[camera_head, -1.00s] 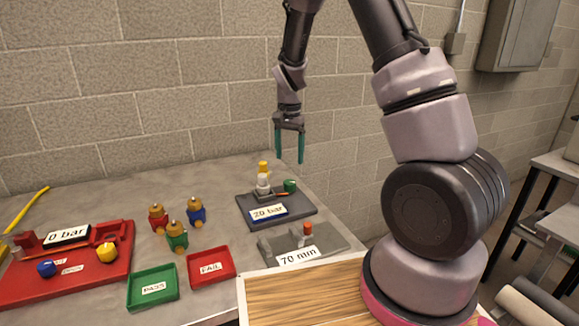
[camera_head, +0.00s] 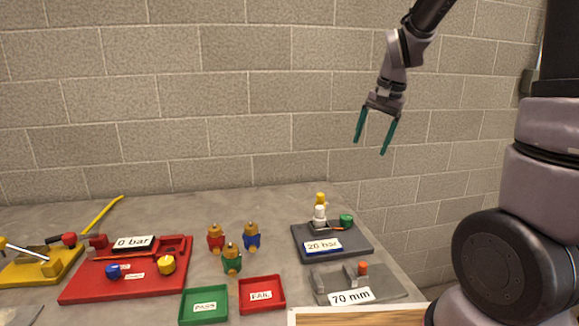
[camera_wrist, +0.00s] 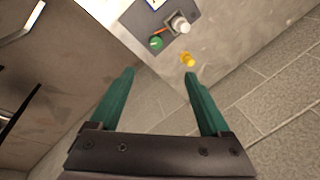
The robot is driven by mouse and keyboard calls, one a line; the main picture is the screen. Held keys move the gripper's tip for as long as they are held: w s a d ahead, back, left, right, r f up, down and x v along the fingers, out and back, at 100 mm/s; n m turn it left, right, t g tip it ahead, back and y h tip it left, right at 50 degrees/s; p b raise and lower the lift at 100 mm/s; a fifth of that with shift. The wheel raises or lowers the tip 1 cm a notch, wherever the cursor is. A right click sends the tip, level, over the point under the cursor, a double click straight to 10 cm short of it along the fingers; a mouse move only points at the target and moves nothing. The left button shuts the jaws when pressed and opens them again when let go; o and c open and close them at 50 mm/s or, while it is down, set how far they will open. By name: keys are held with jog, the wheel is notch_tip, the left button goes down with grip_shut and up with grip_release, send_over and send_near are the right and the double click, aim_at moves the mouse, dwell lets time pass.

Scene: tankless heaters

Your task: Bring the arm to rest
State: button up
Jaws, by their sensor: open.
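My gripper (camera_head: 376,132) hangs in the air at the upper right of the head view, in front of the block wall. Its two teal fingers are spread apart, with nothing between them. It is well above and to the right of the dark plate (camera_head: 352,248) labelled "20 bar". In the wrist view my gripper (camera_wrist: 160,82) also shows open and empty.
The table holds a red "0 bar" station (camera_head: 85,290), several brass-topped valves (camera_head: 232,262), a green PASS tray (camera_head: 183,318), a red FAIL tray (camera_head: 281,304) and a grey "70 mm" plate (camera_head: 393,287). A yellow stand (camera_head: 35,272) is at left. The air around my gripper is clear.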

jog(key=s+d+r+n+t, duration=0.1)
jog(key=s+r+t, duration=0.1)
jog(key=s+r, duration=0.3)
jog(key=s+d+r+n+t, duration=0.1)
jog(key=s+r, duration=0.5)
jog(key=s, duration=0.6)
jog(key=shift+s+d+n+t, duration=0.3)
jog(key=shift+s+d+t, duration=0.15)
jog(key=shift+t, duration=0.35)
jog(key=shift+w, duration=0.1)
jog(key=n+g+h, duration=0.2)
jog(key=n+g, duration=0.5)
jog(key=n, duration=0.1)
send_over(347, 217)
notch_tip(347, 217, down, 26)
notch_tip(347, 217, down, 11)
jog(key=shift+f, duration=0.2)
jog(key=shift+c, duration=0.3)
